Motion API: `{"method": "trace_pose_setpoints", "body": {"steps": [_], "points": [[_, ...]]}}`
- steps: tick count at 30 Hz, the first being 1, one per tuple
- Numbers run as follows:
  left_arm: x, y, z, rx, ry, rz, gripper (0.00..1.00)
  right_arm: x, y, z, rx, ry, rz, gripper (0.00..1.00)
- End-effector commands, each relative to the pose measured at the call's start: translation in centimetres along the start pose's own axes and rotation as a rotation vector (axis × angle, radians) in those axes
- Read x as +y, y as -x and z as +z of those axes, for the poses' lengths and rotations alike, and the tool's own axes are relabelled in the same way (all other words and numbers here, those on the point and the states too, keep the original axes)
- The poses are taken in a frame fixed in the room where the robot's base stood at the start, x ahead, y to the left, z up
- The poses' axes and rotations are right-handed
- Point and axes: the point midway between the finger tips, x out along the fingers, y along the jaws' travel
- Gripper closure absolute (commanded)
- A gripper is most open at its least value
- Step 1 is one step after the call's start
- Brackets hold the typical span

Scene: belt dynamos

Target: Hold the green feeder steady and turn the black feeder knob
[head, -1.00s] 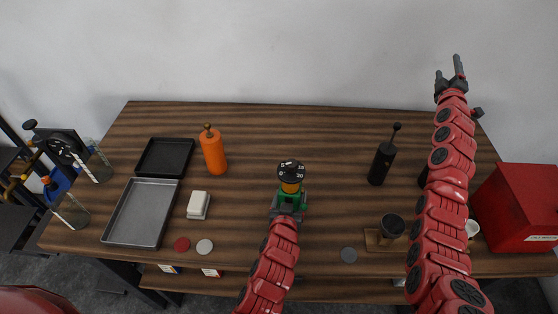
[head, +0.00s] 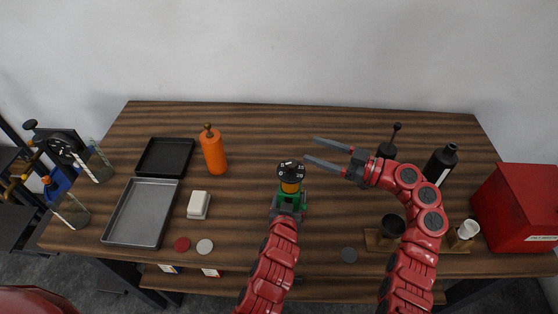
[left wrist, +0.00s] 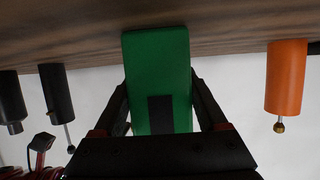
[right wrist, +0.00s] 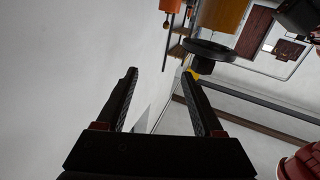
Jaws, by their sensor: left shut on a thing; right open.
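The green feeder (head: 304,197) stands upright near the middle of the table, with an orange middle section (head: 290,187) and a black knob (head: 291,170) with white marks on top. My left gripper (head: 287,207) is shut on the green body from the front. In the left wrist view the green body (left wrist: 157,62) sits between its fingers. My right gripper (head: 311,149) is open and empty, above the table to the right of and beyond the knob. In the right wrist view the knob (right wrist: 212,50) lies past the fingertips, right of the middle, not between the fingers.
An orange bottle (head: 214,152) and two trays (head: 178,181) lie left. A rod-topped black bottle (head: 388,150), partly behind my right gripper, a larger black bottle (head: 441,162), a dark cup (head: 392,225) and a red box (head: 520,208) stand right.

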Motion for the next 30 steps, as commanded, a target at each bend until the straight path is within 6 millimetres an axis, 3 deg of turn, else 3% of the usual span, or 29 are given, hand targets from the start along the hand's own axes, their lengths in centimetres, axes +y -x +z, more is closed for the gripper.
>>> {"method": "trace_pose_setpoints", "body": {"steps": [4,9,14,24,30], "points": [[0.0,0.0,0.2,-0.004,-0.001,-0.001,1.0,-3.5,2.8,0.5,-0.013,-0.051,-0.087,0.31],[0.0,0.0,0.2,-0.004,-0.002,0.0,1.0,-5.1,3.1,0.7,-0.022,-0.072,-0.127,0.31],[0.0,0.0,0.2,-0.005,-0.002,0.0,1.0,-5.6,0.7,0.8,-0.022,-0.073,-0.133,0.31],[0.0,0.0,0.2,-0.005,-0.001,0.0,1.0,-6.3,-6.1,0.8,-0.021,-0.072,-0.13,0.31],[0.0,0.0,0.2,-0.005,-0.001,0.0,1.0,-6.5,-8.0,0.9,-0.022,-0.071,-0.128,0.31]]}}
